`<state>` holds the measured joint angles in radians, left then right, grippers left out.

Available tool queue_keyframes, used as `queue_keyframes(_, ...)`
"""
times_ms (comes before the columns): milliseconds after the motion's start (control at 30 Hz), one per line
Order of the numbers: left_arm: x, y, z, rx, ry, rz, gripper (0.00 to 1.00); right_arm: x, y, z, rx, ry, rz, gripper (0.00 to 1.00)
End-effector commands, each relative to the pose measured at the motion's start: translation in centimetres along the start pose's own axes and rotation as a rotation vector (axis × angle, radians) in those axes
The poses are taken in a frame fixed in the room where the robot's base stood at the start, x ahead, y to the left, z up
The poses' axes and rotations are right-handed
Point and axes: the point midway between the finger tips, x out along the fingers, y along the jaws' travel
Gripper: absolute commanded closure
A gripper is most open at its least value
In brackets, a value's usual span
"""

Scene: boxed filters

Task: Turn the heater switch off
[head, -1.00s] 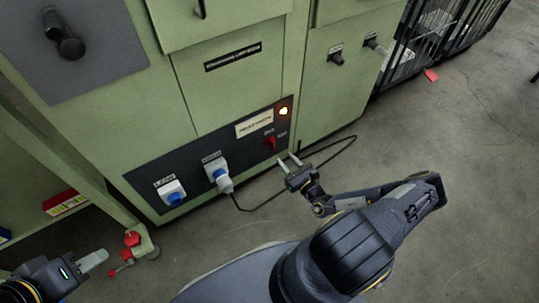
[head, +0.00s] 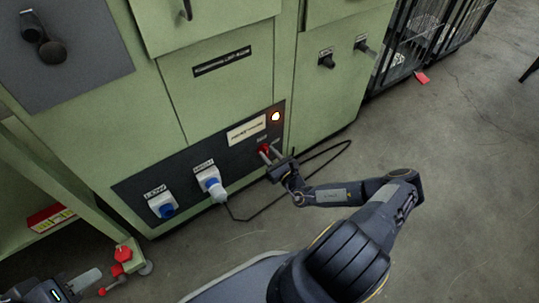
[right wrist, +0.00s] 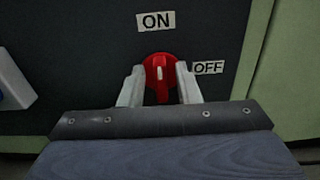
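The heater switch is a red rotary knob (right wrist: 160,76) on a dark panel (right wrist: 80,50). In the right wrist view its white mark points up, toward the ON label (right wrist: 156,21); the OFF label (right wrist: 208,68) is to its right. The knob also shows in the head view (head: 264,148). My right gripper (right wrist: 160,88) is open, with one finger on each side of the knob; whether they touch it I cannot tell. My left gripper (head: 84,284) is at the lower left, partly cut off, away from the panel.
Two sockets, left (head: 162,206) and right (head: 209,181), sit on the panel left of the knob. A black cable (head: 262,212) runs from the right plug across the floor.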

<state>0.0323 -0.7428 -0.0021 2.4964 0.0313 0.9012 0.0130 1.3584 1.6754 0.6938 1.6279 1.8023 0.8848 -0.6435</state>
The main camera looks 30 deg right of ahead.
Motion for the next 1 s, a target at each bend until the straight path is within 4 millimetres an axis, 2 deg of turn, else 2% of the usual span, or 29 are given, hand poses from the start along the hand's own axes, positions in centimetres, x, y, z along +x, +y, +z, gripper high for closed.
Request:
queue_keyframes(33, 0.0, 0.0, 0.0, 0.0, 0.0, 0.0, 0.64, 0.0, 0.0, 0.0, 0.0, 0.0, 0.0, 0.77)
queue_keyframes(200, 0.0, 0.0, 0.0, 0.0, 0.0, 0.0, 0.64, 0.0, 0.0, 0.0, 0.0, 0.0, 0.0, 0.99)
queue_keyframes(667, -0.5, 0.2, -0.2, 0.0, 0.0, 0.0, 0.64, 0.0, -0.1, 0.2, 0.067, -0.001, 0.002, 1.0)
queue_keyframes(1000, -1.6, 0.7, -0.8, 0.0, 0.0, 0.0, 0.64, 0.0, -0.4, 0.2, 0.327, -0.001, 0.002, 1.0)
